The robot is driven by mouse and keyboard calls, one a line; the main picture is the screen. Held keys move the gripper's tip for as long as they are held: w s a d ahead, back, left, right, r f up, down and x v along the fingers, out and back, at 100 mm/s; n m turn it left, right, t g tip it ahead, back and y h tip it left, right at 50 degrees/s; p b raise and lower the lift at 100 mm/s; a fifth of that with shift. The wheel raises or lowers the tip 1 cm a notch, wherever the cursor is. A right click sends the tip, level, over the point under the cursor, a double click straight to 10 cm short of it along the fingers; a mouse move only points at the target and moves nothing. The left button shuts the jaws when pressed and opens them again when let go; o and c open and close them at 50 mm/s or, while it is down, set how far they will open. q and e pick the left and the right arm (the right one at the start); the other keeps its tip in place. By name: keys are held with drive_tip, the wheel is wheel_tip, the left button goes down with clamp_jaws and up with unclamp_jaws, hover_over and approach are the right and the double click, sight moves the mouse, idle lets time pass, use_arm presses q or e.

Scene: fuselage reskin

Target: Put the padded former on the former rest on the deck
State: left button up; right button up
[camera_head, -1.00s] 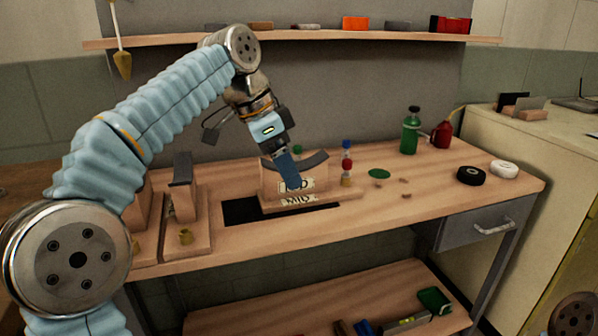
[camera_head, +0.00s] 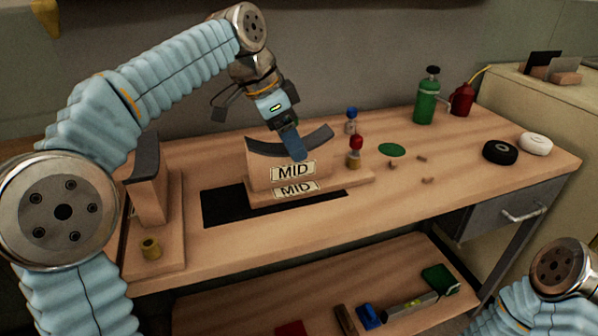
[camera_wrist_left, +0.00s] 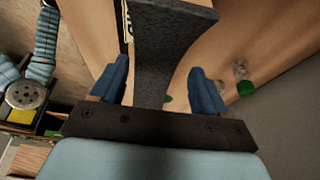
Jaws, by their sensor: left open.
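The padded former (camera_head: 262,177), a pale wooden block with a dark curved pad and a MID label, stands upright on a low wooden base with its own MID label. I take this base to be the former rest (camera_head: 340,184); it is on the bench. My left gripper (camera_head: 297,152) is open at the pad's top edge. In the left wrist view its blue fingers (camera_wrist_left: 158,66) stand apart on either side of the dark pad (camera_wrist_left: 165,38), with gaps visible. My right gripper is out of the head view; only part of that arm shows at lower right.
A second dark-padded wooden piece (camera_head: 147,190) stands at the left. Red-topped and blue-topped small items (camera_head: 355,150) stand close right of the former. A green bottle (camera_head: 427,98), red can (camera_head: 462,99) and tape rolls (camera_head: 500,152) are farther right. The bench front is clear.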

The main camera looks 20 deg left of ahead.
use_arm(q)
drive_tip(key=x, duration=0.4)
drive_tip(key=b+x, duration=0.1)
drive_tip(key=x, duration=0.1)
drive_tip(key=shift+s+d+f, duration=0.1)
drive_tip(key=shift+s, duration=0.25)
drive_tip(key=shift+c, duration=0.4)
clamp_jaws()
